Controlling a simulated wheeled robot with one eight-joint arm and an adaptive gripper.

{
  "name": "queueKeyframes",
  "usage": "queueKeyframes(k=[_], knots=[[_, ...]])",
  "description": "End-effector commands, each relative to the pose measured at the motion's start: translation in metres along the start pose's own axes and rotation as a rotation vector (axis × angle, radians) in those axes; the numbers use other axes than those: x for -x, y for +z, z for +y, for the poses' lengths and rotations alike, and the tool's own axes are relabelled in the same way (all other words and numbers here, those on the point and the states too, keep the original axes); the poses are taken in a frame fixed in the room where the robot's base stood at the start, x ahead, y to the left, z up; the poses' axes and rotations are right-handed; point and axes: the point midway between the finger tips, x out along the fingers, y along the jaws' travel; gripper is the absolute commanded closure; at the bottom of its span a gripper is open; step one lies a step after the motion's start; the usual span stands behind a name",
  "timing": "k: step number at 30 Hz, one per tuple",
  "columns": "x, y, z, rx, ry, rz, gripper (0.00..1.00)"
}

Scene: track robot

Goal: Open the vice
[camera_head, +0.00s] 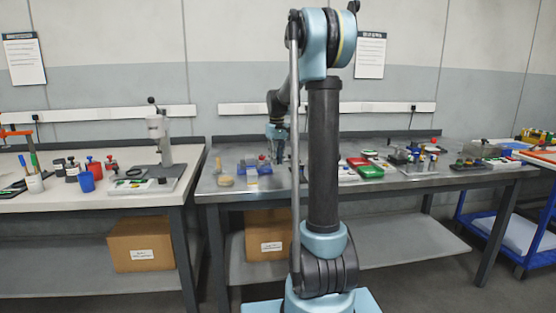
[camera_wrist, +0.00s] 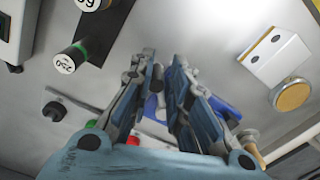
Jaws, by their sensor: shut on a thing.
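A blue thing (camera_wrist: 154,106), which looks like the vice, shows between and behind my gripper's fingers in the wrist view. In the head view, the vice (camera_head: 248,164) is a small blue shape on the left part of the grey metal bench, partly hidden by other things. My gripper (camera_wrist: 165,64) points down over it with its fingers close together. It is shut on part of the vice, but the fingers hide which part. In the head view, my gripper is a small shape at the bench and its fingertips cannot be made out.
The grey bench (camera_head: 385,188) also carries a red tray (camera_head: 358,162) and a green tray (camera_head: 371,171). In the wrist view, a black-and-green cylinder (camera_wrist: 72,57), a white block with holes (camera_wrist: 274,54) and a round tan disc (camera_wrist: 291,95) stand close around my gripper.

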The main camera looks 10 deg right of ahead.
Motion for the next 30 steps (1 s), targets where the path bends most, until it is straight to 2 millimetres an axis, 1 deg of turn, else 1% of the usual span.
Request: queueKeyframes(k=[6, 15, 24, 30], knots=[[-0.001, 0.003, -0.012, -0.203, 0.002, 0.0, 1.0], [-0.001, 0.003, -0.027, -0.458, 0.002, 0.0, 1.0], [-0.001, 0.001, -0.037, -0.623, 0.003, 0.0, 1.0], [-0.001, 0.0, -0.04, -0.673, 0.003, 0.0, 1.0]])
